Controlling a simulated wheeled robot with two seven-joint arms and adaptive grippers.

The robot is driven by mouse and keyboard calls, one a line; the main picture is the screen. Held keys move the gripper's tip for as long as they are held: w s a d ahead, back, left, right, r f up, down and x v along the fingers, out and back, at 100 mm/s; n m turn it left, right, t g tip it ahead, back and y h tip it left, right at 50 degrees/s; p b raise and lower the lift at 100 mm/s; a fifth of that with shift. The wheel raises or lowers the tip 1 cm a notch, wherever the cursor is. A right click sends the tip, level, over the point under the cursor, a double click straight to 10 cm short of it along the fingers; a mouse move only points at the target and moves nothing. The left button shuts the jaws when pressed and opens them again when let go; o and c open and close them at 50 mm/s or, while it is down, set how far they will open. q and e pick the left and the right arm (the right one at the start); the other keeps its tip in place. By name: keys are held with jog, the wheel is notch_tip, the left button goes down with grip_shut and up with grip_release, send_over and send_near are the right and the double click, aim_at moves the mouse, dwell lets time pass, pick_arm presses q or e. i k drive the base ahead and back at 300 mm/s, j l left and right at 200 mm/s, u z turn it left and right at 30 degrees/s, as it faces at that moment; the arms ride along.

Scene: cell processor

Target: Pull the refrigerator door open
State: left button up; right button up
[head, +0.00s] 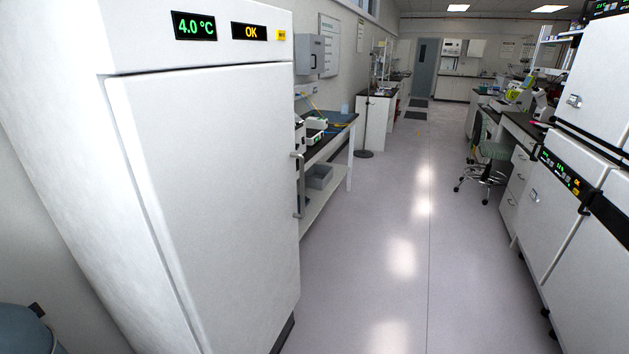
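The refrigerator is a tall white cabinet at the left of the head view, with a 4.0 °C display and an OK display (249,32) on its top panel. Its white door (215,190) looks shut, lying flush below that panel. A grey vertical bar handle (299,186) stands out at the door's right edge. Neither of my grippers is in view, and nothing touches the handle.
A bench with small devices (316,128) and a lower shelf stands just beyond the refrigerator. A clear aisle floor (390,230) runs down the middle. White stacked units (560,200) and a stool (490,160) line the right. A bluish-grey round bin (28,330) is at bottom left.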

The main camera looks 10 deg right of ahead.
aim_at(211, 155)
jog(key=i+l, duration=0.3)
jog(key=i+l+z, duration=0.1)
jog(key=i+l, duration=0.2)
jog(key=l, duration=0.25)
jog(key=i+l+u, duration=0.1)
jog(key=l, duration=0.25)
jog(key=i+l+u, duration=0.1)
jog(key=l, duration=0.25)
jog(key=l+u, duration=0.1)
jog(key=l, duration=0.25)
jog(key=i, duration=0.05)
